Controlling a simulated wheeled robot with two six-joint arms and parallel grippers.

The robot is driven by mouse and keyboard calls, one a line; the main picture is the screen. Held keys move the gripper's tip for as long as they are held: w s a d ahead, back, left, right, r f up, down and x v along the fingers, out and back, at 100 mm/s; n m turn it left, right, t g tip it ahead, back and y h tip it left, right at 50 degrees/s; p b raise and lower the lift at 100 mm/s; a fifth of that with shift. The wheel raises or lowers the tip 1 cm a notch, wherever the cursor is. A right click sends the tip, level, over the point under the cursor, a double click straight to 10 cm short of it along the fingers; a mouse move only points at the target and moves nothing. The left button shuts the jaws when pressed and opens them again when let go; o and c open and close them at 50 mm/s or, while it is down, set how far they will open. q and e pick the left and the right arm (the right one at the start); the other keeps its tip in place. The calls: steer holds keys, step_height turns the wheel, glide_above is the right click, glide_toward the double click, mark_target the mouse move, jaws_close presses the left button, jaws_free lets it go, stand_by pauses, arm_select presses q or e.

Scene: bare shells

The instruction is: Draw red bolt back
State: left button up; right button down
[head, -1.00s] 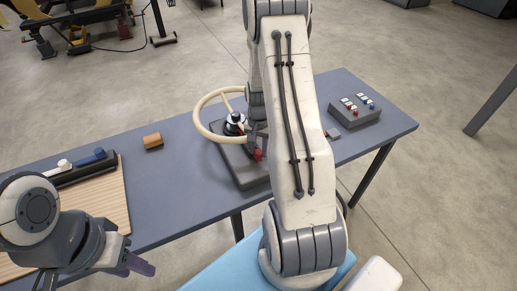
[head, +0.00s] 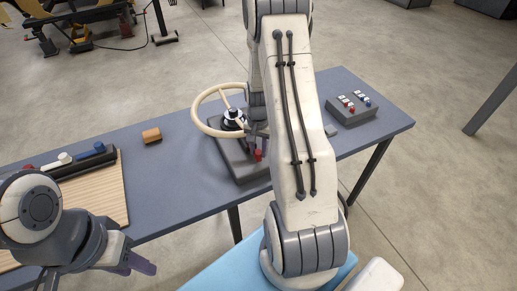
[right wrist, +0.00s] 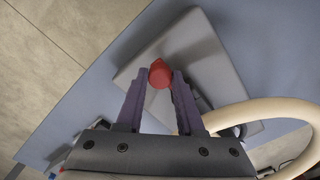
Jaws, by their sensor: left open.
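A small red knob (head: 258,155) shows at the front right of a grey plate (head: 229,160), below my right gripper (head: 257,134). In the right wrist view the red knob (right wrist: 160,74) lies between the two fingertips (right wrist: 160,76), with little or no gap at its sides; I cannot tell whether they press on it. Another small red piece (head: 28,167) peeks out at the left end of a black rail (head: 84,167), partly hidden by my left arm. I cannot tell which red part is the bolt. My left gripper (head: 140,264) is open and empty, in front of the table.
A cream ring wheel (head: 201,98) stands on the grey plate. The rail also carries a white handle (head: 65,157) and a blue handle (head: 99,147) beside a ribbed wooden board (head: 100,195). A wooden block (head: 151,135) and a switch box (head: 352,110) sit on the blue-grey table (head: 180,180).

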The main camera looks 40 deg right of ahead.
steer(key=c, duration=0.5)
jaws_free()
steer(key=shift+s, duration=0.35)
steer(key=shift+w, duration=0.1)
steer(key=shift+w+r, duration=0.1)
steer(key=shift+r, duration=0.15)
step_height(320, 180, up, 10)
steer(key=shift+f+b, duration=0.1)
steer(key=shift+b, duration=0.95)
steer(key=shift+a, duration=0.1)
